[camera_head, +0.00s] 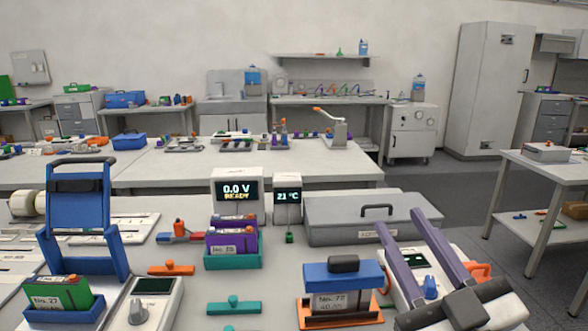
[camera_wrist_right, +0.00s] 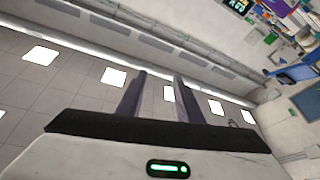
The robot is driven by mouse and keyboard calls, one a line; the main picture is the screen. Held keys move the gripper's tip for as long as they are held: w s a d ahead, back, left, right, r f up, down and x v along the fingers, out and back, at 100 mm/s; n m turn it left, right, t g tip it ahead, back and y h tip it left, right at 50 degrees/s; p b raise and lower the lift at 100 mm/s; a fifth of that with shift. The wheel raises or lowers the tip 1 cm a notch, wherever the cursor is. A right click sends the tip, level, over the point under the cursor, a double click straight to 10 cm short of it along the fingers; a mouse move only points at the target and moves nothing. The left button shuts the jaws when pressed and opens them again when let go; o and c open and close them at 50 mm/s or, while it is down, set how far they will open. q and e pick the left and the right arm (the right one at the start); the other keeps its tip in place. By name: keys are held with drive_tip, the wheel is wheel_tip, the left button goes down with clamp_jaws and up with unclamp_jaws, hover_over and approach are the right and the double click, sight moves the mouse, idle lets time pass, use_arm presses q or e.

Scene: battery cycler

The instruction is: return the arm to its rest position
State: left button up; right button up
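My right gripper (camera_head: 400,220) is at the lower right of the head view, with two purple-grey fingers pointing up and away from a dark palm. The fingers are apart with nothing between them. It is seen over the grey lidded case (camera_head: 335,222) and a white device with a blue knob (camera_head: 431,287). In the right wrist view the gripper (camera_wrist_right: 159,75) points toward the ceiling lights, and the gap between its fingers is empty. My left gripper is not in view.
The near bench holds a blue frame with a dark handle (camera_head: 75,205), a teal holder with purple packs (camera_head: 233,262), a blue-and-orange holder (camera_head: 343,288) and a 0.0 V display unit (camera_head: 237,191). Open floor (camera_head: 440,185) lies to the right, before a side table (camera_head: 565,178).

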drive_tip(key=s+d+f+m+g+h, duration=0.1)
drive_tip(key=s+d+f+g+h, duration=0.15)
drive_tip(key=f, duration=0.55)
drive_tip(key=s+d+f+m+g+h, duration=0.1)
drive_tip(key=d+f+m+g, duration=0.15)
drive_tip(key=f, duration=0.55)
drive_tip(key=s+d+f+m+g+h, duration=0.15)
drive_tip(key=f+g, duration=0.25)
drive_tip(key=f, duration=0.4)
drive_tip(key=s+f+g, duration=0.9)
drive_tip(key=s+f, duration=0.5)
drive_tip(key=s, duration=0.3)
drive_tip(key=w+a+f+t+y, duration=0.1)
drive_tip(key=a+f+t, duration=0.1)
drive_tip(key=f, duration=0.4)
drive_tip(key=w+a+f+t+y, duration=0.1)
drive_tip(key=w+a+f+t, duration=0.1)
drive_tip(key=f, duration=0.4)
drive_tip(key=shift+a+f+n+t, duration=0.35)
drive_tip(key=shift+a+n+t, duration=0.05)
drive_tip(key=shift+t, duration=0.3)
drive_tip(key=shift+w, duration=0.15)
drive_tip(key=shift+c, duration=0.5)
